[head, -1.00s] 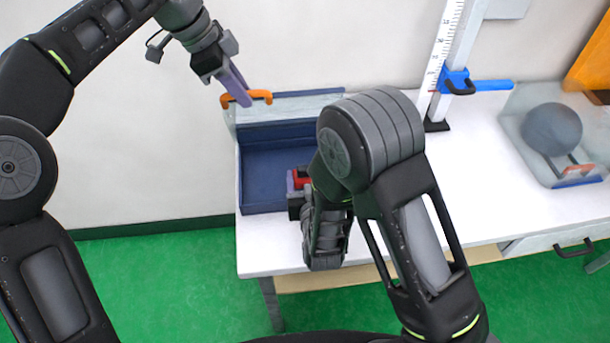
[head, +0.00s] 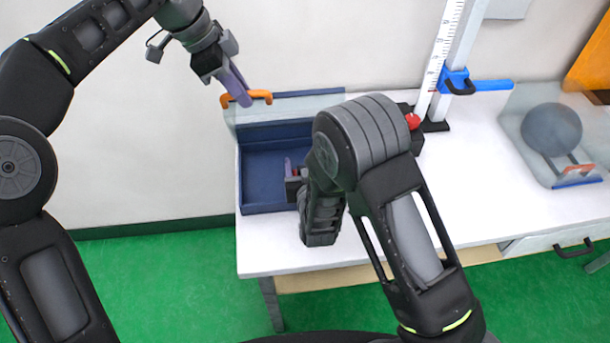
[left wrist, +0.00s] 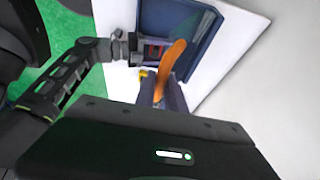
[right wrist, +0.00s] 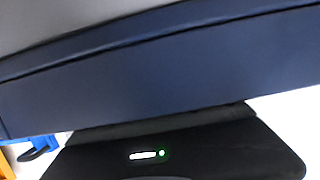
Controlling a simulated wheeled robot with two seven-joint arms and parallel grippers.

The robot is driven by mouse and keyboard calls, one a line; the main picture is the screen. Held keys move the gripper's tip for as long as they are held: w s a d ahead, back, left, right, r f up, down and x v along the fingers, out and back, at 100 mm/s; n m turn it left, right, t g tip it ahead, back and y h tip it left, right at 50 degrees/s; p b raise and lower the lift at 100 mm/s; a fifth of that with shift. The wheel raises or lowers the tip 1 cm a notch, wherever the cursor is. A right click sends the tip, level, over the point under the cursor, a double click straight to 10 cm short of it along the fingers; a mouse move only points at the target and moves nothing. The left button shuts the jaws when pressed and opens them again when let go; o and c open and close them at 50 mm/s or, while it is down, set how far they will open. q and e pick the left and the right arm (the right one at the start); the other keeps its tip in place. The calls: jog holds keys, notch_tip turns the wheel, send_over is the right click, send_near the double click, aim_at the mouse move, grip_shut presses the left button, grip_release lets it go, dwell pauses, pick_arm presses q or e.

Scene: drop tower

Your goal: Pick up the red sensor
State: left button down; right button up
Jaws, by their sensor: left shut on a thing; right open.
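The red sensor (head: 296,173) shows only as a small red patch inside the blue box (head: 262,170), mostly hidden by my right gripper and arm. Red also shows at my right gripper in the left wrist view (left wrist: 153,52). My right gripper (head: 290,167) is open, low in the box at the sensor; I cannot tell whether its fingers touch it. My left gripper (head: 243,97) is shut on the orange handle (head: 260,96) of the clear lid (head: 300,107), which stands raised at the back of the box. The right wrist view shows mostly a dark blue surface (right wrist: 170,75).
A red button (head: 412,121) on a dark block stands behind my right arm. Right of it are a ruled post (head: 444,55) with a blue clamp (head: 457,82) and a clear case (head: 510,125) holding a grey ball (head: 552,130). The white table's middle right is clear.

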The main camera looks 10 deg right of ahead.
pick_arm(q)
jog(key=shift+f, duration=0.15)
pick_arm(e)
jog(key=c, duration=1.1)
jog(key=shift+c, duration=0.2)
notch_tip(320, 180, up, 10)
dwell(0.8)
pick_arm(q)
jog(key=shift+t, duration=0.3)
jog(key=shift+s+f, duration=0.55)
jog(key=shift+s, duration=0.25)
jog(key=shift+s+f, duration=0.6)
jog(key=shift+s, duration=0.2)
jog(key=shift+s+f, duration=0.55)
jog(key=shift+s, duration=0.25)
